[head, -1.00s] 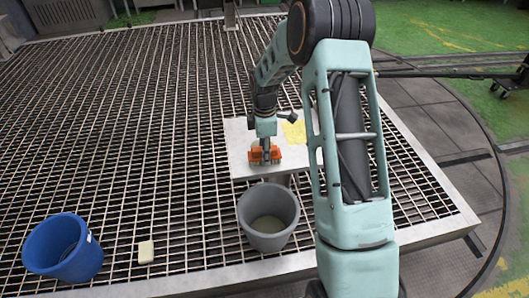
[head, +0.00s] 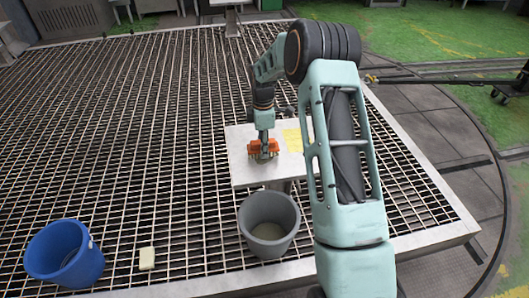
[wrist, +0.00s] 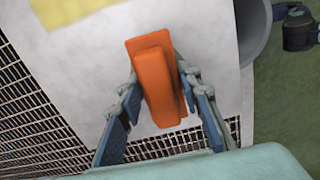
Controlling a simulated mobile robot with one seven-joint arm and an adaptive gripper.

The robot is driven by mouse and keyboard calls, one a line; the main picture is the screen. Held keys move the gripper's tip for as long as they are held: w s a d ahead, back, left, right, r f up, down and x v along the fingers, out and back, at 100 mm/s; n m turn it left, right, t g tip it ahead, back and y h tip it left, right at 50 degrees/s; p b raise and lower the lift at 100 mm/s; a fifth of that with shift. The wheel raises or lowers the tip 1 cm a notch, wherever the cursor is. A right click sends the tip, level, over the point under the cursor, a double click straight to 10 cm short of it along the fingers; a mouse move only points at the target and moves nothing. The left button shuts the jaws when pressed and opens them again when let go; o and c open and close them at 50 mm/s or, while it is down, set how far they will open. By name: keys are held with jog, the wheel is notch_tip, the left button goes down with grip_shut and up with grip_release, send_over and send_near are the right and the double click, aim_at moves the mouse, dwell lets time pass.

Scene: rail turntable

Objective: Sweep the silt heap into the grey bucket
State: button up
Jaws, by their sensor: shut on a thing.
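My gripper (head: 264,138) is shut on an orange hand brush (head: 262,148), held low over a pale tabletop (head: 245,172). In the wrist view the orange brush (wrist: 157,85) sits between my two fingers (wrist: 160,100). I cannot tell whether the bristles touch the top. The grey bucket (head: 268,222) stands upright below the tabletop's near edge, with a paler patch inside at its bottom. Part of the grey bucket (wrist: 255,28) also shows at the wrist view's upper right. I cannot make out a silt heap; it may be hidden behind the brush.
A yellow patch (head: 293,139) lies on the tabletop right of the brush. A blue bucket (head: 64,254) and a small cream block (head: 147,258) are at the near left on the metal grating (head: 130,130). The grating left of the tabletop is largely clear.

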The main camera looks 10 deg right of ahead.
aim_at(265, 168)
jog(key=shift+w+d+f, duration=0.1)
jog(key=shift+w+f, duration=0.05)
jog(key=shift+w, duration=2.65)
jog(key=shift+f+b, duration=0.35)
jog(key=shift+f, duration=0.25)
jog(key=shift+s+r, duration=0.15)
jog(key=shift+s, duration=1.45)
jog(key=shift+s+a+f, duration=0.1)
jog(key=shift+s+a, duration=0.05)
jog(key=shift+s, duration=1.85)
jog(key=shift+s+a+f, duration=0.1)
jog(key=shift+s, duration=1.85)
jog(key=shift+r, duration=0.1)
